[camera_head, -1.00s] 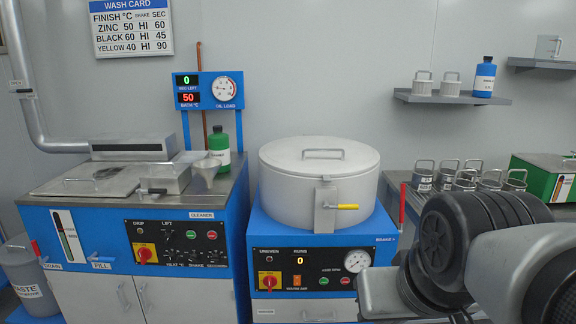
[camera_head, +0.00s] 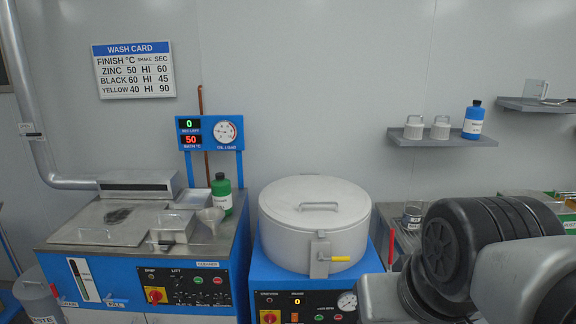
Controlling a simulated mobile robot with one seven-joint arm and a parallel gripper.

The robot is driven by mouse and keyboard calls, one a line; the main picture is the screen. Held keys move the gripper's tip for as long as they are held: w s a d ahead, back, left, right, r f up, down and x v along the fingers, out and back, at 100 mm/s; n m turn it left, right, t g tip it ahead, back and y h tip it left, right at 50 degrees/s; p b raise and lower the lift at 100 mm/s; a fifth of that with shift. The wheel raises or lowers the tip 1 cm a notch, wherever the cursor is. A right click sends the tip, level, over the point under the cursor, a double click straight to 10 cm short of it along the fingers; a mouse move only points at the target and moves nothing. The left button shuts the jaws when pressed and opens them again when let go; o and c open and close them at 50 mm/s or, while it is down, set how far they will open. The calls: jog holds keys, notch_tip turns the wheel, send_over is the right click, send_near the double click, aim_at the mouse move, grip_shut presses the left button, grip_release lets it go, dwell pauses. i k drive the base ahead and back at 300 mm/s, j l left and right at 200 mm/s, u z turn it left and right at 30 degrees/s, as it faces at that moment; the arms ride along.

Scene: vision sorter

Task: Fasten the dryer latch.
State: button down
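The dryer (camera_head: 315,245) is a round pale drum on a blue cabinet, in the middle of the head view. Its lid (camera_head: 314,200) is down, with a bar handle on top. The dryer latch (camera_head: 320,256) is a grey plate on the drum's front with a yellow-tipped handle (camera_head: 341,259) pointing right. I cannot tell whether the latch is engaged. My dark arm links fill the lower right, to the right of the dryer. My gripper is not in view.
A blue cleaner machine (camera_head: 150,262) with a steel top stands left of the dryer. A shelf (camera_head: 433,142) with white cups and a blue bottle (camera_head: 473,121) hangs at right. A bench with a metal cup (camera_head: 412,217) is partly hidden behind my arm.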

aim_at(333, 258)
jog(key=i+j+z, duration=0.1)
jog(key=j+z, duration=0.5)
jog(key=z, duration=0.15)
jog(key=j+z, duration=0.4)
jog(key=i+l, duration=0.05)
